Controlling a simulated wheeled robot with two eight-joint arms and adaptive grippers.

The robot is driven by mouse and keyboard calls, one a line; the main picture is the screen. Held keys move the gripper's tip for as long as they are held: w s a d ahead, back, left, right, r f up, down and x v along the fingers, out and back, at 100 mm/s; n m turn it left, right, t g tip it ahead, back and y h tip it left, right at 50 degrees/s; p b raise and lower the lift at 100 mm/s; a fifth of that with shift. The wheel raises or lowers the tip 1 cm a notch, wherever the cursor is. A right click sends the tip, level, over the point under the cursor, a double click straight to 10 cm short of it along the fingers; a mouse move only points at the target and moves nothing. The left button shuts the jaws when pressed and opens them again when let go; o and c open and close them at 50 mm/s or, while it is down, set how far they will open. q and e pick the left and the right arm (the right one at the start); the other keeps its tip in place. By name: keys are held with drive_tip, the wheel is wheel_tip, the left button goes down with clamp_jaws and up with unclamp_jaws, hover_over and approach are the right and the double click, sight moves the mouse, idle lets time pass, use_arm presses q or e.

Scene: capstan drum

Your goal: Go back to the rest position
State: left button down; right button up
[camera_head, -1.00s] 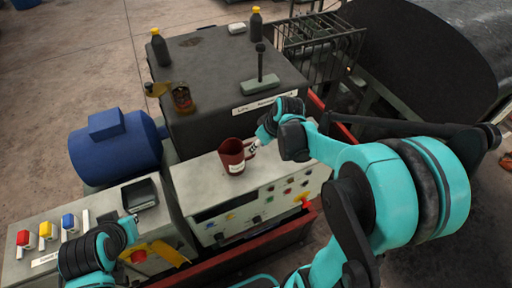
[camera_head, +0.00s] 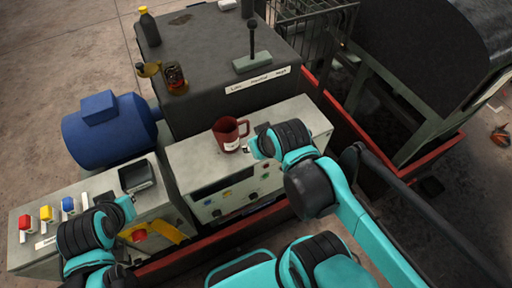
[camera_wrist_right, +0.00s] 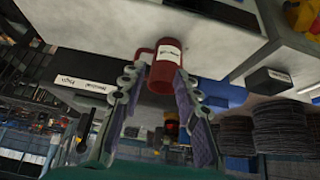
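A dark red mug (camera_head: 226,136) with a white label stands upright on the light grey control box, its handle to the right. My right gripper (camera_head: 254,149) is beside it, just to the right and front. In the right wrist view the mug (camera_wrist_right: 163,68) shows at and beyond the tips of my two spread fingers (camera_wrist_right: 158,88); they do not close on it. My left gripper (camera_head: 127,204) is low at the left, over the panel by the yellow lever and red button. It is small, and whether it is open cannot be told.
A blue motor (camera_head: 110,132) lies to the left. Behind the mug, a dark box (camera_head: 205,60) carries bottles, an amber jar (camera_head: 175,78) and an upright lever (camera_head: 252,45). Coloured switches (camera_head: 46,214) line the left panel. A red frame (camera_head: 345,118) runs along the right.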

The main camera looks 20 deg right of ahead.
use_arm(q)
drive_tip(key=shift+w+d, duration=0.1)
drive_tip(key=shift+w, duration=0.1)
use_arm(e)
drive_tip(key=shift+s+a+f+m+t, duration=0.2)
drive_tip(key=shift+s+f+m+t, duration=0.1)
drive_tip(key=shift+s, duration=0.25)
use_arm(q)
drive_tip(key=shift+f, duration=0.1)
